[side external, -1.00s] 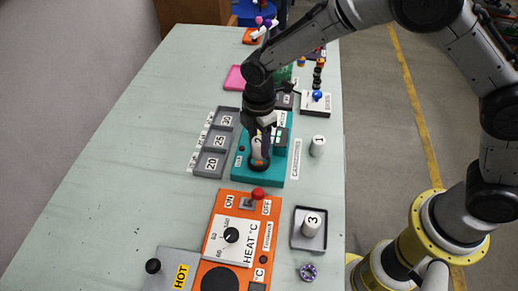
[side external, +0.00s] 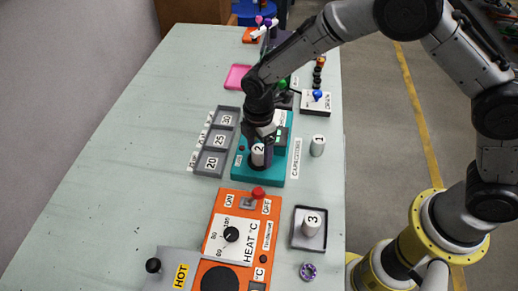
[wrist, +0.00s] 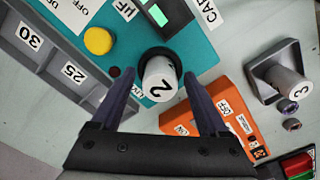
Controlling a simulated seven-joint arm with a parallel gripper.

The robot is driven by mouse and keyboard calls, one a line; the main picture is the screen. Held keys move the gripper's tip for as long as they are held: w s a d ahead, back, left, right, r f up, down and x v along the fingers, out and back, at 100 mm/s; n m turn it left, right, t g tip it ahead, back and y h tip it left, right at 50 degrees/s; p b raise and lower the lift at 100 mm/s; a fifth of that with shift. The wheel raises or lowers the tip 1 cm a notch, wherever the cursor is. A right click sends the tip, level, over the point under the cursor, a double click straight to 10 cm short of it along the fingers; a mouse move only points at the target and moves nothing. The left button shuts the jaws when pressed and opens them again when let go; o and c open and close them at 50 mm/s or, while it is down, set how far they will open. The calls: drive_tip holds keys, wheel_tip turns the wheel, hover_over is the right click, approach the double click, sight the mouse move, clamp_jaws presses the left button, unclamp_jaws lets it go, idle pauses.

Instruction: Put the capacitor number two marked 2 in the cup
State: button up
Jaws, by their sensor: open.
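Capacitor two, a white cylinder marked 2 (side external: 258,155), stands on the teal unit (side external: 240,172). In the wrist view, capacitor two (wrist: 160,82) has its base in the black round cup (wrist: 172,54), whose rim shows around it. My gripper (wrist: 159,74) is open, with one dark finger on each side of the capacitor and a visible gap to both. In the side view my gripper (side external: 265,148) is down at the capacitor and partly hides the unit behind it.
Capacitor one (side external: 318,146) stands right of the teal unit. Capacitor three (side external: 312,223) stands in a grey tray (side external: 298,241). The orange heater unit (side external: 214,220) is in front, and a grey compartment tray (side external: 203,167) is at left. The table's left side is clear.

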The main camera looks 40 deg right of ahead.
sight(259, 149)
wheel_tip(259, 149, up, 12)
drive_tip(key=s+d+r+m+t, duration=0.1)
drive_tip(key=s+d+r+m, duration=0.3)
drive_tip(key=d+r, duration=0.35)
drive_tip(key=s+d+r+m+t, duration=0.2)
drive_tip(key=s+d+m, duration=0.4)
drive_tip(key=s, duration=0.4)
drive_tip(key=s+d+r+m+t, duration=0.2)
drive_tip(key=s+d+m, duration=0.5)
drive_tip(key=s, duration=0.4)
drive_tip(key=shift+s+r+m+t, duration=0.15)
drive_tip(key=shift+r+m+t, duration=0.15)
drive_tip(key=shift+r+m, duration=0.25)
idle(0.7)
